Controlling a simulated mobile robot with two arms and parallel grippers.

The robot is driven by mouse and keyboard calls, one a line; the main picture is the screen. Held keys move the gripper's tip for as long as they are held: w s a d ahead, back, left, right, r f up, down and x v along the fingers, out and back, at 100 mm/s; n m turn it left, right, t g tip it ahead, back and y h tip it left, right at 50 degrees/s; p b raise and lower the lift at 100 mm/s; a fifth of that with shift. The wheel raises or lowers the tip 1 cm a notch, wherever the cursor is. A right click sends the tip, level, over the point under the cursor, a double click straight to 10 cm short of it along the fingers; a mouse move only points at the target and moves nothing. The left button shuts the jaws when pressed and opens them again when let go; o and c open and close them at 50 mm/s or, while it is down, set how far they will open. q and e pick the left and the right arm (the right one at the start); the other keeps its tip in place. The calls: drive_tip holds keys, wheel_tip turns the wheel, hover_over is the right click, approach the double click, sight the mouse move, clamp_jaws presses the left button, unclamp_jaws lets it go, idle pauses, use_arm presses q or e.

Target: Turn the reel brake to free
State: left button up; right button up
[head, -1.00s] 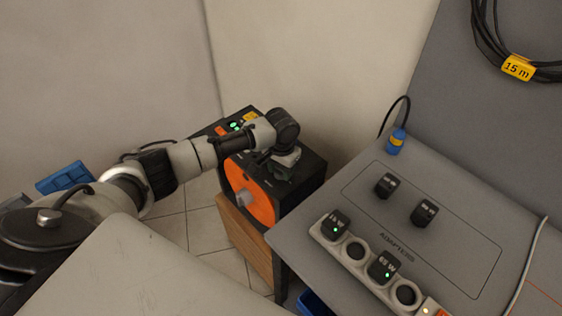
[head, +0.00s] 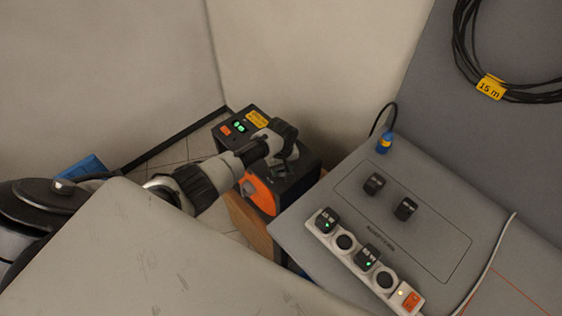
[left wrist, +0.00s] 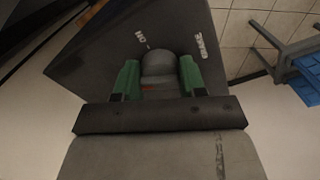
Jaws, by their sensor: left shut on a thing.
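The reel unit is a dark box with an orange disc (head: 260,196) on its front, seen mid-picture in the head view. My left gripper reaches over its top from the left; its fingertips are hard to make out there. In the left wrist view, the green fingers of my left gripper (left wrist: 158,78) are on both sides of a rounded grey knob (left wrist: 158,62), the reel brake, on the dark box top. The gripper is shut on it. White lettering stands on each side of the knob; the left reads like "ON", the right looks like "BRAKE". My right gripper is out of view.
A grey table (head: 330,200) stands right of the reel, with black adapters (head: 374,183), a power strip (head: 345,243) and a blue connector (head: 384,143). A coiled black cable (head: 470,60) hangs on the panel behind. A blue object (head: 84,167) is at left.

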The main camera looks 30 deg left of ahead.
use_arm(q)
drive_tip(key=n+p, duration=0.1)
drive_tip(key=n, duration=0.2)
drive_tip(key=shift+r+p, duration=0.1)
drive_tip(key=shift+p, duration=0.3)
drive_tip(key=shift+w+n, duration=0.1)
drive_tip(key=shift+n, duration=0.6)
drive_tip(key=o, duration=0.9)
wheel_tip(320, 180, up, 11)
drive_tip(key=shift+f+p, duration=0.15)
drive_tip(key=shift+p, duration=0.4)
